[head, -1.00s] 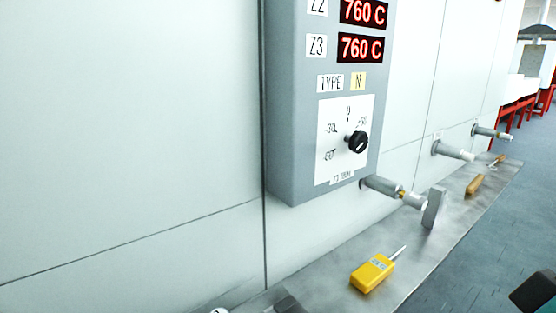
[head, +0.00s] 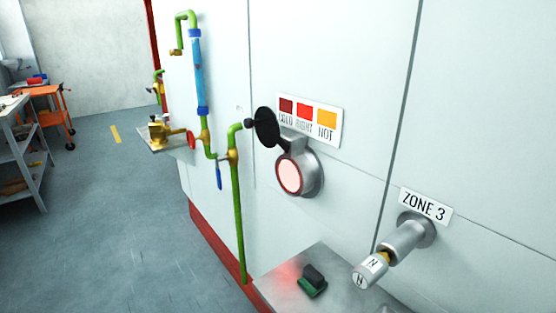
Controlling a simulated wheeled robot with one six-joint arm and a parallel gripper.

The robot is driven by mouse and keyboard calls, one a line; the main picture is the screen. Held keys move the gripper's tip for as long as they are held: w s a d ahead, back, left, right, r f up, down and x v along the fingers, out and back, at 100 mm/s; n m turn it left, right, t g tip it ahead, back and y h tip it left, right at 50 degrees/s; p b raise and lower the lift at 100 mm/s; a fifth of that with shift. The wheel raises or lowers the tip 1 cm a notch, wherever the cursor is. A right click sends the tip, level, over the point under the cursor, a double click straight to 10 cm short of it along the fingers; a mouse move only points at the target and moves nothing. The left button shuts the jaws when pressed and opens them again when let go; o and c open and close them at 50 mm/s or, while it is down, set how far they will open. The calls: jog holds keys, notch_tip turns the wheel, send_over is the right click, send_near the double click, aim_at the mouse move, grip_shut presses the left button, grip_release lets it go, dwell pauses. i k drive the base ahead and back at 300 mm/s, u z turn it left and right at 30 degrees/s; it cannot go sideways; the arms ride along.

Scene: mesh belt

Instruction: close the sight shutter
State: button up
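The sight port (head: 289,176) is a round grey fitting on the white wall panel, with a pale pink glowing window and a red ring. Its shutter (head: 267,127) is a black disc swung up to the upper left of the window, on a short dark arm that meets the fitting above the glass. A small dark knob (head: 248,122) sticks out at the disc's left. The window is uncovered. My gripper is not in the head view.
A COLD/RIGHT/HOT colour plate (head: 310,119) is behind the shutter. A green pipe (head: 237,210) runs close on the left. The ZONE 3 fitting (head: 405,237) juts out at right. A metal shelf (head: 290,265) below holds a green-and-black block (head: 313,281).

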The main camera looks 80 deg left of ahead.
aim_at(265, 123)
jog(key=u, duration=2.25)
jog(key=k, duration=0.55)
jog(key=u, duration=1.05)
jog(key=i, duration=1.35)
jog(key=z, duration=0.7)
